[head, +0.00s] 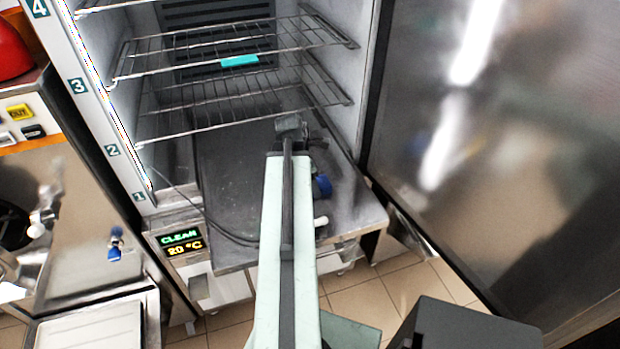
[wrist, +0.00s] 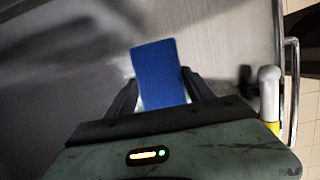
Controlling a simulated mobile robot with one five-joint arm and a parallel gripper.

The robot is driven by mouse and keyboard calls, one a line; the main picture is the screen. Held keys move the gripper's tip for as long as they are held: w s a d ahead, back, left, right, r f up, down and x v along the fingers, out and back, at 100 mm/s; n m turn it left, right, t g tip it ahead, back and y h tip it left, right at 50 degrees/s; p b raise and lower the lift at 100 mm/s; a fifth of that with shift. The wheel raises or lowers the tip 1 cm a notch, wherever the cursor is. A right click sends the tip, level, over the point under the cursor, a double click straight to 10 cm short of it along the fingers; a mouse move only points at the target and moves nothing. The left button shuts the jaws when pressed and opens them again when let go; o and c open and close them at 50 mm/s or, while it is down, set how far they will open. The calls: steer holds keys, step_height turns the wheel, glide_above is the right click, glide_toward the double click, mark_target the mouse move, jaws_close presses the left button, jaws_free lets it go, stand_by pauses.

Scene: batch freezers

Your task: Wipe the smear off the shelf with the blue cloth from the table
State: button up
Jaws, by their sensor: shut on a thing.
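My gripper (wrist: 158,92) is shut on a blue cloth (wrist: 160,66), which sticks out flat beyond the fingers in the wrist view. In the head view my arm reaches over the grey metal bottom shelf (head: 228,160) of the open freezer, with my gripper (head: 290,128) over its middle. Dark shading and faint pale marks show around the cloth, but I cannot pick out the smear for certain.
Wire racks (head: 210,118) hang above the bottom shelf; one carries a turquoise block (head: 240,61). The freezer door (head: 470,150) stands open at right. A display (head: 181,243) reads CLEAN, 20 °C. A dark cable crosses the shelf's left side. Another steel machine (head: 90,210) stands at left.

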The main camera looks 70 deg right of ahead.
steer(key=shift+w+a+f, duration=0.15)
steer(key=shift+w+a, duration=1.2)
steer(key=shift+a, duration=0.1)
steer(key=shift+w+a, duration=0.95)
steer(key=shift+w, duration=0.3)
steer(key=shift+w, duration=0.1)
steer(key=shift+w+a+r, duration=0.2)
steer(key=shift+w+a, duration=0.8)
steer(key=shift+w, duration=0.15)
steer(key=shift+w+a+f, duration=0.15)
steer(key=shift+w+a, duration=0.9)
steer(key=shift+w, duration=0.25)
steer(key=shift+w, duration=0.1)
